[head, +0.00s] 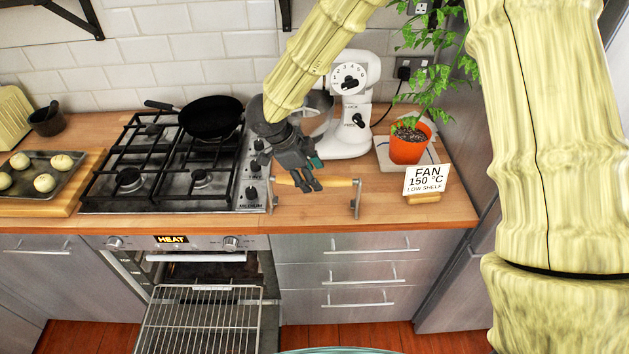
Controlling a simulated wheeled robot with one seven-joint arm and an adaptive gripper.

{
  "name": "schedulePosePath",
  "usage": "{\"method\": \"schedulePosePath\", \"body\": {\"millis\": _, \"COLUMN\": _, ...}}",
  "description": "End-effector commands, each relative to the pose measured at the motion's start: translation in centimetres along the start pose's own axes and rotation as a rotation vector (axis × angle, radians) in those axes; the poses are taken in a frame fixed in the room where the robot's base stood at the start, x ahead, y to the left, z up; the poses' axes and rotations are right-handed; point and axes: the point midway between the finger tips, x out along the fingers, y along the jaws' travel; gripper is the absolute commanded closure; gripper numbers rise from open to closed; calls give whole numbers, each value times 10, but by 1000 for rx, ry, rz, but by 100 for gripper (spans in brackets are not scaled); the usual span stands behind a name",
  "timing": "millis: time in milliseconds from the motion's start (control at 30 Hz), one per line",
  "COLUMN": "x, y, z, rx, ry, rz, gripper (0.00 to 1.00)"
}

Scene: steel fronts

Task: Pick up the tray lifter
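The tray lifter is a pale wooden bar with an upright metal end piece on each side (356,195). It stands near the front of the wooden counter, right of the hob. My gripper (312,184) is dark grey and points down at the middle of the bar from behind and above. Its fingertips overlap the bar in the head view and hide part of it. I cannot tell whether the fingers touch the bar or are closed around it.
A white mixer (345,110) stands close behind my gripper. An orange plant pot (408,143) and a "FAN 150 °C" card (426,180) are to the right. The hob (170,170) carries a black pan (211,117). A baking tray with buns (62,183) sits far left. The oven (200,275) is open, its rack pulled out.

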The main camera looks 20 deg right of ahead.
Motion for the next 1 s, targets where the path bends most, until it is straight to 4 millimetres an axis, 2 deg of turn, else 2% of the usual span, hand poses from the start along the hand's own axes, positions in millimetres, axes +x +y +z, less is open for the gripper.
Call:
{"method": "schedulePosePath", "body": {"millis": 300, "x": 30, "y": 0, "z": 1, "rx": 2, "ry": 2, "rz": 1, "gripper": 49}}
{"method": "schedulePosePath", "body": {"millis": 567, "x": 33, "y": 0, "z": 2, "rx": 2, "ry": 1, "rz": 0, "gripper": 49}}
{"method": "schedulePosePath", "body": {"millis": 833, "x": 33, "y": 0, "z": 2, "rx": 2, "ry": 1, "rz": 0, "gripper": 98}}
{"method": "schedulePosePath", "body": {"millis": 1000, "x": 32, "y": 0, "z": 2, "rx": 2, "ry": 1, "rz": 0, "gripper": 100}}
